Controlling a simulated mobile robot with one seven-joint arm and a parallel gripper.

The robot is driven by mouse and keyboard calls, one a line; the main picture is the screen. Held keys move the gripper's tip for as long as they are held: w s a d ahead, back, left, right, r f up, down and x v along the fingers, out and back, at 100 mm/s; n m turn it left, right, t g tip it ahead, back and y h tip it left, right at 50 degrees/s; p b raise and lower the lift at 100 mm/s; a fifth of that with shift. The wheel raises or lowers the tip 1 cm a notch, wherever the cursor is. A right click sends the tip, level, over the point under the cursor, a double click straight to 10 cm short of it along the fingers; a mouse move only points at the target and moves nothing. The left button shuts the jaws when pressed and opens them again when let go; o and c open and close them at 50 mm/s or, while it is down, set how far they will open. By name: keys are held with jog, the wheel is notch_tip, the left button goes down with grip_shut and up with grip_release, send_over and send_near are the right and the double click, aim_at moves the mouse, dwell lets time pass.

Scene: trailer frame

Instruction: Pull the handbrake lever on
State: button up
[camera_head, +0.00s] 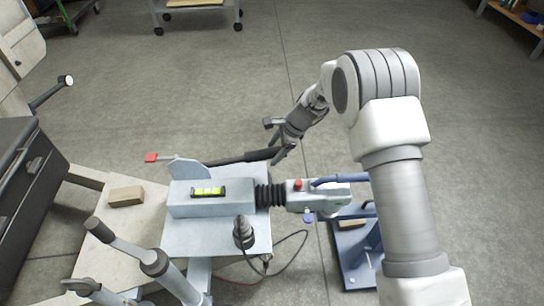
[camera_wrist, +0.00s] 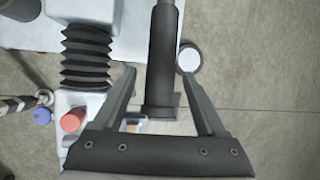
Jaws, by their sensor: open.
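The handbrake lever has a long black grip (camera_head: 245,157) that lies nearly level behind the grey drawbar housing (camera_head: 180,200), its free end toward the right. My gripper (camera_head: 274,141) is at that free end, with its jaws open. In the wrist view the black grip (camera_wrist: 162,60) lies between the two spread fingers of my gripper (camera_wrist: 159,74). A gap shows on each side of the grip, and its end reaches back toward the palm. A red tab (camera_head: 151,157) shows left of the lever.
A round white-faced part (camera_wrist: 188,58) is beside the right fingertip. Open floor lies behind.

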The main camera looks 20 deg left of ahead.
jog(key=shift+x, duration=0.95)
grip_shut()
dwell(0.8)
